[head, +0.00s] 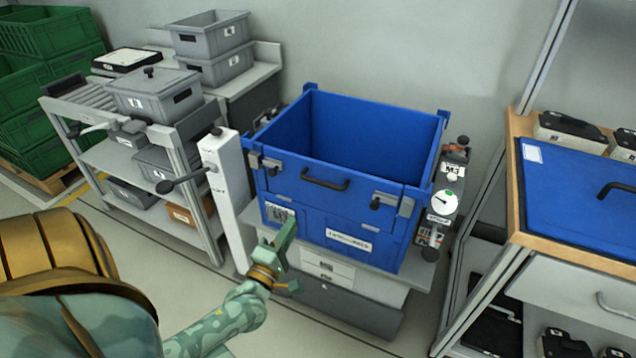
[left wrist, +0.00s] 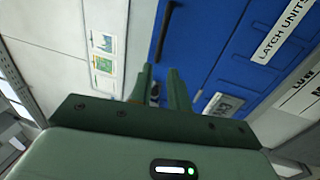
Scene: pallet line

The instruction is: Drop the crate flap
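The open-topped blue crate (head: 372,137) stands on a grey stand. Its front flap (head: 335,189), with a dark handle (head: 325,180), is upright. A latch (head: 263,162) sits at the flap's left end and another latch (head: 393,203) at its right end; I cannot tell whether they are fastened. My left gripper (head: 284,235) is in front of the crate's lower left front, below the left latch. In the left wrist view, the gripper's two fingers (left wrist: 160,85) are apart, with the blue crate front (left wrist: 215,45) beyond. I see nothing held. My right gripper is out of view.
A white post (head: 225,190) with dark knobs stands left of the crate. A gauge (head: 444,202) is mounted at its right. A shelf cart (head: 140,140) with grey bins is at left, a wooden-topped bench (head: 573,254) at right. Floor shows in front of the cart.

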